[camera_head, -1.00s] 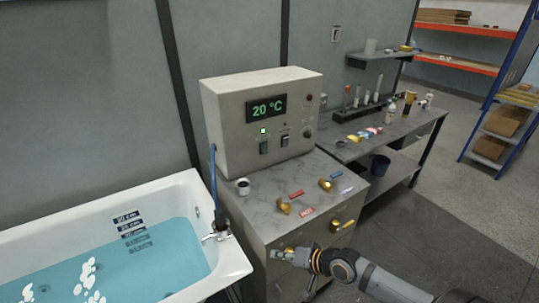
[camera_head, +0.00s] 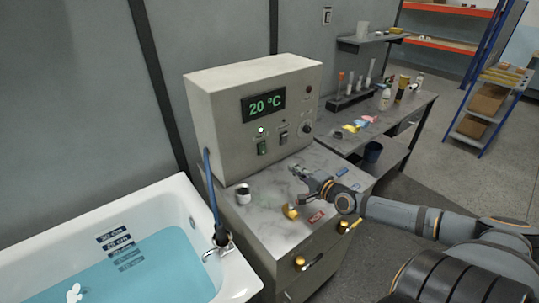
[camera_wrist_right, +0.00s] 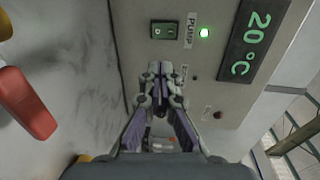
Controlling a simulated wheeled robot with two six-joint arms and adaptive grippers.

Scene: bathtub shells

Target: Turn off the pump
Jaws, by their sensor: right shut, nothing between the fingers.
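The beige control box (camera_head: 225,120) stands on the cabinet with a lit "20 °C" display (camera_head: 264,104). The pump switch (camera_head: 262,147) is a green rocker low on its front, below a lit green lamp (camera_head: 261,130). In the right wrist view the switch (camera_wrist_right: 166,30) sits beside the PUMP label (camera_wrist_right: 190,30), near the lit lamp (camera_wrist_right: 204,32). My right gripper (camera_head: 295,171) is shut and empty, in front of the box and below the switches, apart from the pump switch. In the wrist view its fingers (camera_wrist_right: 160,72) hide part of the panel. My left gripper is out of view.
A second switch (camera_head: 283,138) and a knob (camera_head: 306,129) are right of the pump switch. The water-filled bathtub (camera_head: 185,195) is at left, with a tap (camera_head: 220,243).

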